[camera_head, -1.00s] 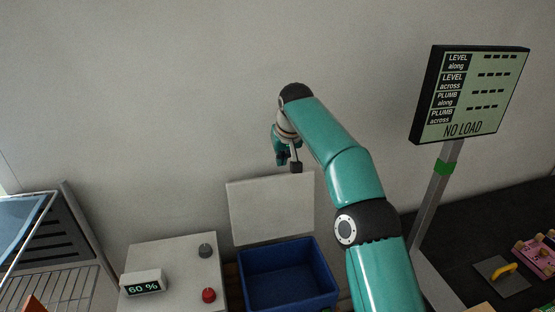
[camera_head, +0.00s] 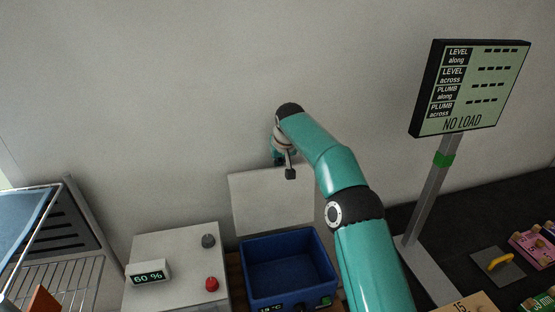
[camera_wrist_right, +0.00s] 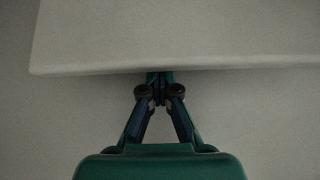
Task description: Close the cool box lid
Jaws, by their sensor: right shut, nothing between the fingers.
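The blue cool box (camera_head: 262,288) stands open below the wall in the head view. Its pale lid (camera_head: 258,207) stands upright at the back of the box. My right gripper (camera_head: 284,172) is shut and empty at the lid's upper edge, seemingly on the wall side. In the right wrist view the lid (camera_wrist_right: 180,35) fills the top, and the fingertips of the gripper (camera_wrist_right: 160,80) reach its edge and are partly hidden there. I cannot tell whether they touch it. My left gripper is not in view.
A white box with a "60 %" display (camera_head: 148,273), a grey knob (camera_head: 208,240) and a red knob (camera_head: 211,284) stands left of the cool box. A wire rack (camera_head: 55,280) is at far left. A "NO LOAD" screen (camera_head: 470,88) stands on a post at right.

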